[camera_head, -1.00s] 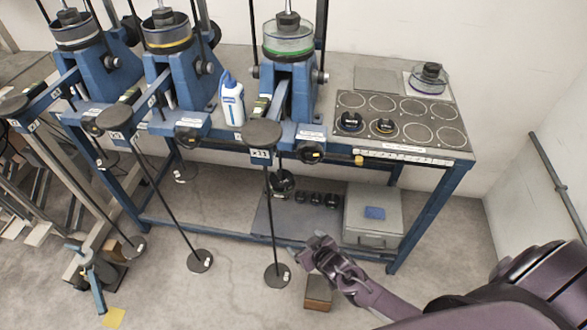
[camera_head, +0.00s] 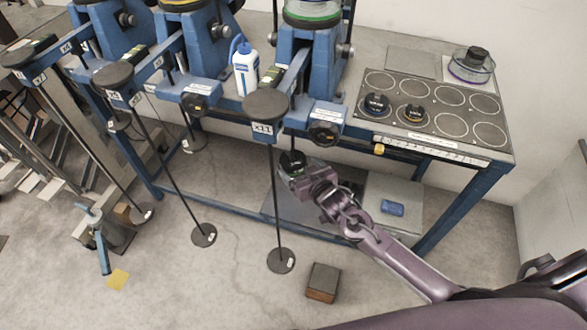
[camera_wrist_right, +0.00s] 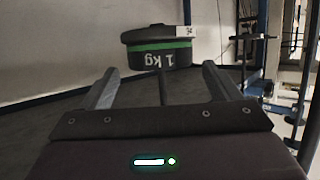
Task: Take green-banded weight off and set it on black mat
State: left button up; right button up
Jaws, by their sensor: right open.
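The green-banded weight (camera_wrist_right: 160,46), dark and marked 1 kg, shows ahead of my open right gripper (camera_wrist_right: 162,88) in the right wrist view. The fingertips are short of it, with a gap between them and the weight. In the head view the weight (camera_head: 292,160) is below the front of the right-hand blue lever frame, and my right gripper (camera_head: 304,180) is just below it, partly overlapping it. How it is held up is hard to see. A dark mat with ring outlines (camera_head: 452,119) lies on the bench's right end. My left gripper is not in view.
Two dark weights (camera_head: 376,105) (camera_head: 413,114) stand on the ringed mat; several rings are empty. The x11 hanger rod (camera_head: 276,190) is close left of my gripper. The bench edge and blue leg (camera_head: 462,205) stand to the right. A grey box (camera_head: 408,200) sits below.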

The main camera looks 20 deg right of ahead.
aim_at(297, 166)
jog(key=w+f+b, duration=0.2)
jog(key=shift+w+a, duration=0.3)
jog(key=shift+w, duration=0.35)
jog(key=shift+w+a+f+b, duration=0.15)
jog(key=shift+w+b, duration=0.1)
jog(key=shift+b, duration=0.2)
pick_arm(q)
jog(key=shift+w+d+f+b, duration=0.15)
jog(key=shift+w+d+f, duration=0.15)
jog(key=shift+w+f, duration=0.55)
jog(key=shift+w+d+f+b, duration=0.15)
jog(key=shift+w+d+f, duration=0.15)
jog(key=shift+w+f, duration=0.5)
pick_arm(e)
jog(key=shift+w+f, duration=0.1)
jog(key=shift+w, duration=0.4)
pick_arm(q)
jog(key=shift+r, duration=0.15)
pick_arm(e)
jog(key=shift+f, duration=0.1)
jog(key=c, duration=1.2)
jog(key=shift+r, duration=0.2)
jog(key=shift+c, duration=0.4)
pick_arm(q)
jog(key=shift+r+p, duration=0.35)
pick_arm(e)
jog(key=shift+r, duration=0.15)
